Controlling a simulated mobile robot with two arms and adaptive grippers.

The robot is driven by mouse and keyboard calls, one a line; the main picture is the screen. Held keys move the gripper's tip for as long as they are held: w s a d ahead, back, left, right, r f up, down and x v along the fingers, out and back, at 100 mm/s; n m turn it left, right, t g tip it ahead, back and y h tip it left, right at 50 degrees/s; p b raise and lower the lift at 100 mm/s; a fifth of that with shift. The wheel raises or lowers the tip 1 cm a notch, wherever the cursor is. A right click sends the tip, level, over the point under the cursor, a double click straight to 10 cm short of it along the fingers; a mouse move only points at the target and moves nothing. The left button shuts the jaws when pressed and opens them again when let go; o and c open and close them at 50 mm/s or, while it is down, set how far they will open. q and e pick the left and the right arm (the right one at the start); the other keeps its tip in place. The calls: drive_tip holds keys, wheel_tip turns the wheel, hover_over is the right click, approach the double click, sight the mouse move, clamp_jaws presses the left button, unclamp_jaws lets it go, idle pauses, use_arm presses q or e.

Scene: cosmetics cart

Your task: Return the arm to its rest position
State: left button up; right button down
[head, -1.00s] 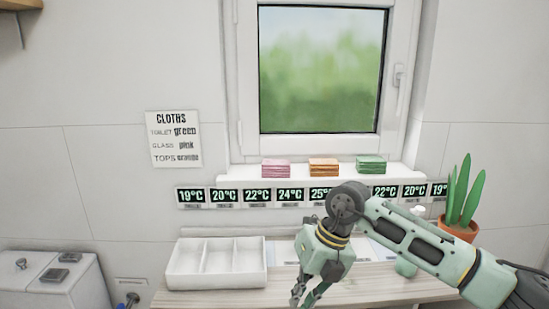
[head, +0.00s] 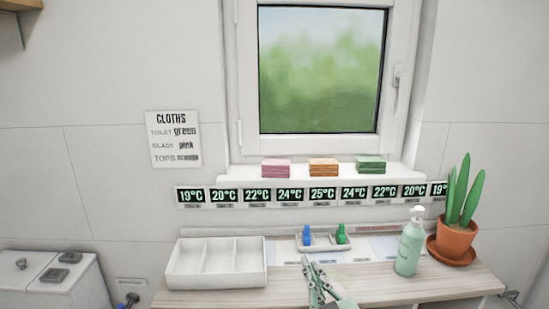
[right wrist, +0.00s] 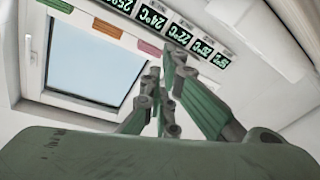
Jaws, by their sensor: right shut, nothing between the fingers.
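My right gripper (head: 316,282) is at the lower middle of the head view, over the front of the wooden counter top (head: 440,284). Its fingers are shut and empty. They also show in the right wrist view (right wrist: 163,88), with the window (right wrist: 90,58) and the temperature displays beyond them. Most of my right arm is out of the head view. My left gripper is not in view.
A white divided tray (head: 217,285) stands left on the counter. A small tray (head: 322,247) holds a blue bottle (head: 306,237) and a green bottle (head: 341,235). A pump bottle (head: 410,247) and potted plant (head: 455,240) stand right. Folded cloths (head: 323,165) lie on the sill.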

drive_tip(key=s+d+f+m+g+h, duration=0.2)
drive_tip(key=s+d+f, duration=0.1)
drive_tip(key=f, duration=0.3)
drive_tip(key=s+d+f+m+g+h, duration=0.1)
drive_tip(key=s+d+f+m+g, duration=0.15)
drive_tip(key=f, duration=0.25)
drive_tip(key=s+d+f+g, duration=0.2)
drive_tip(key=s+f+g, duration=0.25)
drive_tip(key=s, duration=0.35)
drive_tip(key=s+d+f+m+g+h, duration=0.1)
drive_tip(key=s+d+f+g, duration=0.15)
drive_tip(key=s+f, duration=0.45)
drive_tip(key=s+d+f+g, duration=0.2)
drive_tip(key=s+f+g, duration=0.2)
drive_tip(key=s, duration=0.6)
wheel_tip(320, 180, down, 26)
drive_tip(key=s+d+f+g, duration=0.2)
drive_tip(key=s+d+f, duration=0.1)
drive_tip(key=s+f, duration=1.3)
drive_tip(key=shift+s+f, duration=0.35)
drive_tip(key=shift+s, duration=0.55)
